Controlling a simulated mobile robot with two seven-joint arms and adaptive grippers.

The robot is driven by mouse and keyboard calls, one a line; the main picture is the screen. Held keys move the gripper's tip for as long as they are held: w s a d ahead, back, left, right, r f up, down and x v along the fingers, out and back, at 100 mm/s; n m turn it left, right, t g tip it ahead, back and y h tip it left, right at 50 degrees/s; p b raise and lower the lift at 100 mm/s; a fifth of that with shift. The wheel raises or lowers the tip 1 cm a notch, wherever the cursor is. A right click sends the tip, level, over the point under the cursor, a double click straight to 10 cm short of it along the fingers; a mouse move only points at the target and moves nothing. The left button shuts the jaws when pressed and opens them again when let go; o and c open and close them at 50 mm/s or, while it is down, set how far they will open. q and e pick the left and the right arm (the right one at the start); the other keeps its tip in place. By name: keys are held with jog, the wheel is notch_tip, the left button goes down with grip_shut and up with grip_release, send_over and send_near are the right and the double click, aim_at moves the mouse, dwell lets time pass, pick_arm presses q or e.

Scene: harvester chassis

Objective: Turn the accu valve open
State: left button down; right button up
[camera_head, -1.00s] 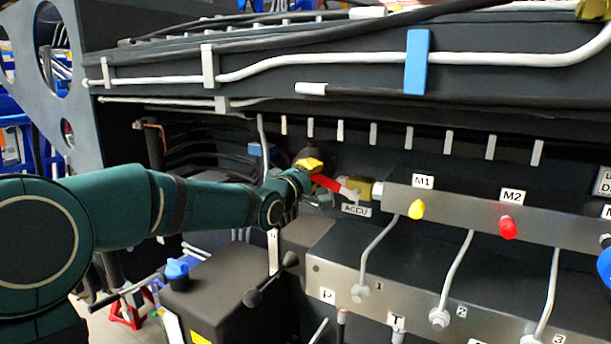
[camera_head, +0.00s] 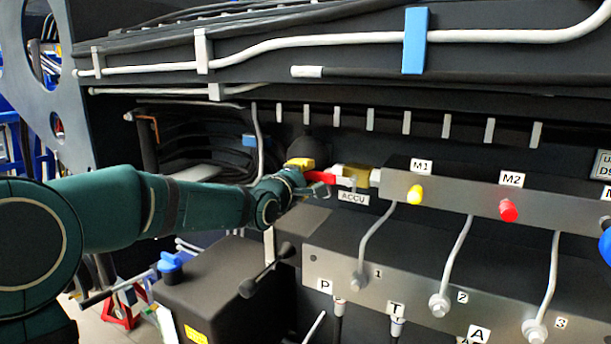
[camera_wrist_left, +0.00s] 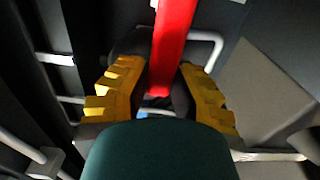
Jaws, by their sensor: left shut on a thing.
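The accu valve (camera_head: 352,176) is a brass-coloured body at the left end of the grey manifold, above the "ACCU" label (camera_head: 353,198). Its red lever (camera_head: 320,177) points left from the valve and lies nearly level. My left gripper (camera_head: 301,175) is shut on the lever's outer part. In the left wrist view the red lever (camera_wrist_left: 171,45) comes down from the top between the yellow finger pads of the gripper (camera_wrist_left: 160,90). The exact contact is dark and partly hidden by the gripper. My right gripper is out of view.
The manifold (camera_head: 460,195) carries a yellow M1 cap (camera_head: 415,194) and a red M2 cap (camera_head: 508,210). Below are a metal block with grey pipes (camera_head: 458,258) and a black box with a blue cap (camera_head: 170,262). Black hoses (camera_head: 195,150) run behind my left arm.

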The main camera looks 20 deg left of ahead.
pick_arm(q)
jog(key=c, duration=0.8)
grip_release()
jog(key=shift+w+d+f, duration=0.1)
jog(key=shift+w+f, duration=0.05)
jog(key=s+a, duration=0.1)
jog(key=s, duration=1.1)
